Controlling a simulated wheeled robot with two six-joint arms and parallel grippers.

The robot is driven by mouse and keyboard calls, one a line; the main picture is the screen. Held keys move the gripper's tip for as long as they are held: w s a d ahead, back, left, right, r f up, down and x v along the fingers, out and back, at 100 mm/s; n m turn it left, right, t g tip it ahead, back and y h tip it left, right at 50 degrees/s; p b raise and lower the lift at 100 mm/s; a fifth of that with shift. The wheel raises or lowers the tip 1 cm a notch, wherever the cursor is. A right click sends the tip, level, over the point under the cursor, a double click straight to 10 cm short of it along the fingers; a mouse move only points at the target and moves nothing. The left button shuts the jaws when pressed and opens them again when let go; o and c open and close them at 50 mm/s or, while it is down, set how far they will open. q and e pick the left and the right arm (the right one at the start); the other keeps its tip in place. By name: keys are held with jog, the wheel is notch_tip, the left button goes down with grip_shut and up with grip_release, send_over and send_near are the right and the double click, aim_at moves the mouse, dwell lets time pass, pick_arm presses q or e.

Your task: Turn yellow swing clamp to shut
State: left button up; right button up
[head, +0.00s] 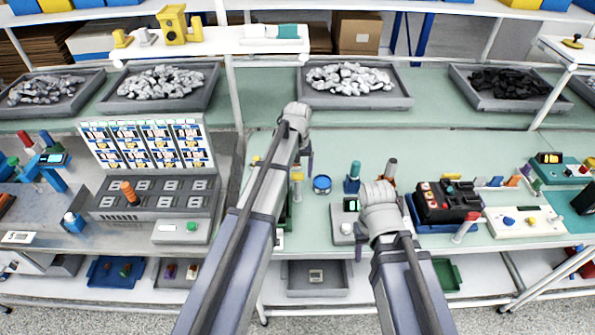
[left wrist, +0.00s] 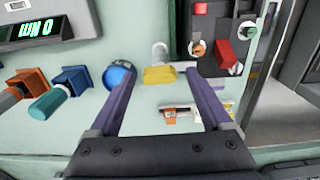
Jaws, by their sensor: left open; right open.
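The yellow swing clamp shows in the left wrist view as a yellow block (left wrist: 160,75) between my finger ends, with a pale bar to its right and a white hooked part above it. In the head view a small yellow part (head: 297,177) beside my left arm appears to be the same clamp. My left gripper (left wrist: 154,78) is open, its two purple fingers spread on either side of the clamp, with no visible grip on it.
A blue round part (left wrist: 120,75) is close beside one left finger. Orange (left wrist: 30,83) and blue (left wrist: 72,79) holders with handles stand further left, below a display (left wrist: 33,30). A red block (left wrist: 227,54) is at upper right. A black device (head: 447,201) stands right of my right wrist.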

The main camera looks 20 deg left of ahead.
aim_at(298, 173)
pick_arm(q)
notch_tip(298, 173, up, 8)
jog(key=p, duration=0.7)
jog(key=shift+f, duration=0.25)
jog(key=shift+f, duration=0.1)
jog(key=s+d+f+m+b, duration=0.2)
jog(key=s+d, duration=0.2)
jog(key=s, duration=0.4)
jog(key=s+d+f+m+b, duration=0.2)
jog(key=s+d+f+b, duration=0.1)
jog(key=s, duration=0.4)
jog(key=s+d+f+m+y+b, duration=0.1)
jog(key=s+d+f+m+b, duration=0.1)
jog(key=s+d, duration=0.4)
jog(key=s+m, duration=0.1)
jog(key=s, duration=0.1)
jog(key=shift+s+f+b, duration=0.3)
jog(key=shift+b, duration=0.1)
